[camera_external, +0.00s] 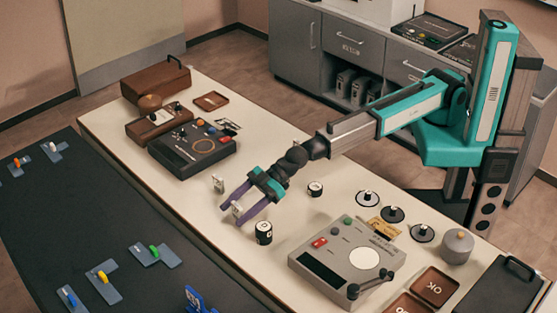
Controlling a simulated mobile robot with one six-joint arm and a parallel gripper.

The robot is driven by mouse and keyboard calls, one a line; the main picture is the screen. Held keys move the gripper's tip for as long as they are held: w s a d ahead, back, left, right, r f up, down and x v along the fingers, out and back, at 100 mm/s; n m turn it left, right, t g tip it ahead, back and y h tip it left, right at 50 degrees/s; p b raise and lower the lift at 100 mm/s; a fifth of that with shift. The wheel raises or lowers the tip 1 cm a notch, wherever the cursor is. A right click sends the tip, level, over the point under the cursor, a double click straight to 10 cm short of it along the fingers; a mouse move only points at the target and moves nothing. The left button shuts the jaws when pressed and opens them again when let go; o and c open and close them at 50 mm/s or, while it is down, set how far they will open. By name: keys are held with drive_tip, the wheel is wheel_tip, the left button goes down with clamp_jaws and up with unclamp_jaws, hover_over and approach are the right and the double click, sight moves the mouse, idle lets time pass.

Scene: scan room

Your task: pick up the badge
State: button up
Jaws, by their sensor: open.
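I cannot tell for sure which thing is the badge. A small tan card (384,228) lies at the back edge of the grey console on the right and may be it; its print is too small to read. My gripper (232,211) has purple fingers and is low over the middle of the cream table, pointing to the front left. Its fingers are apart. A small pale object (238,208) shows between the fingertips; I cannot tell whether they touch it. Another small pale piece (218,183) stands just left of the fingers.
A black-and-white cylinder (264,232) stands close to the gripper's right, a smaller one (315,188) behind. The grey console (335,262) is to the right, a black console (193,152) to the left. A dark mat (60,215) lies in front. The table's middle has free room.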

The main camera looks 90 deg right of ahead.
sight(237, 205)
drive_tip(key=c, duration=1.1)
drive_tip(key=shift+r, duration=0.1)
drive_tip(key=shift+r+b, duration=0.35)
drive_tip(key=shift+r, duration=1.2)
drive_tip(key=s+d, duration=0.3)
drive_tip(key=s, duration=0.1)
drive_tip(key=s+d+r+b, duration=0.1)
drive_tip(key=s+d, duration=0.2)
drive_tip(key=s, duration=0.1)
drive_tip(key=s+d+b, duration=0.1)
drive_tip(key=s+d, duration=0.2)
drive_tip(key=s, duration=0.2)
drive_tip(key=shift+s+r, duration=0.1)
drive_tip(key=shift+r, duration=0.25)
